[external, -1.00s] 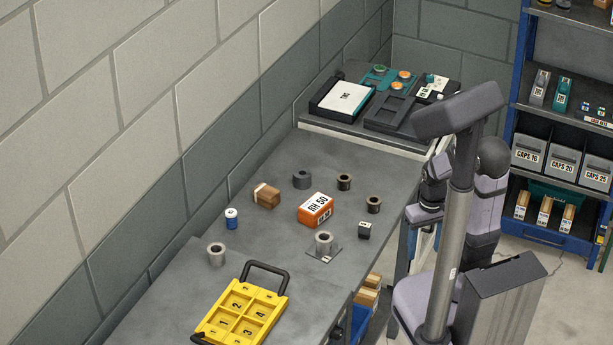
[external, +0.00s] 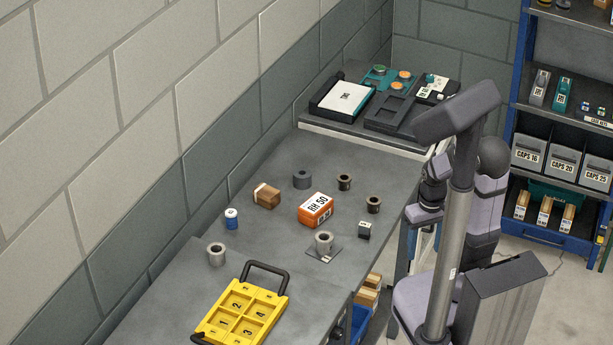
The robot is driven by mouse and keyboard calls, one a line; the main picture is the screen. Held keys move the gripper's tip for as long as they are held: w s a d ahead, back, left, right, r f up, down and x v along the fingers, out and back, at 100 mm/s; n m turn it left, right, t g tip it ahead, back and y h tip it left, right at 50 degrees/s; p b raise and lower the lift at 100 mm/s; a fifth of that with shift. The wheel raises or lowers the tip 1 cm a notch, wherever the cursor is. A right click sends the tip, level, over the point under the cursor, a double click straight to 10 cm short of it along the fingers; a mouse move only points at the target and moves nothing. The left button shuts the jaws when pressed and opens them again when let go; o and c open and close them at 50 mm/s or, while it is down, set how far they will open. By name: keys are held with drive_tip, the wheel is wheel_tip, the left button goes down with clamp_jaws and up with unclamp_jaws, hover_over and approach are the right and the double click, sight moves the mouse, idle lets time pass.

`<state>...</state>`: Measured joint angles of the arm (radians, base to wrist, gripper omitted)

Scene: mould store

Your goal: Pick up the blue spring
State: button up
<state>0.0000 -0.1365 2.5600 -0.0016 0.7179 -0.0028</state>
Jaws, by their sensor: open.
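A small upright blue cylinder with a pale top (external: 231,218) stands on the grey bench, left of the wooden block. It is the only small blue piece on the bench top; its side looks plain blue and I cannot make out coils. My arm is folded at the right, beyond the bench's right edge, well apart from the blue piece. My gripper's fingers cannot be made out and seem hidden behind or among my arm links.
An orange box (external: 316,209), a wooden block (external: 266,195) and several grey and dark bushings, one a steel bushing (external: 216,254), stand around on the bench (external: 180,290). A yellow numbered tray (external: 243,312) with dark handles lies in front. A wall runs close along the left.

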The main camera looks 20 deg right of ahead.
drive_tip(key=shift+c, duration=0.7)
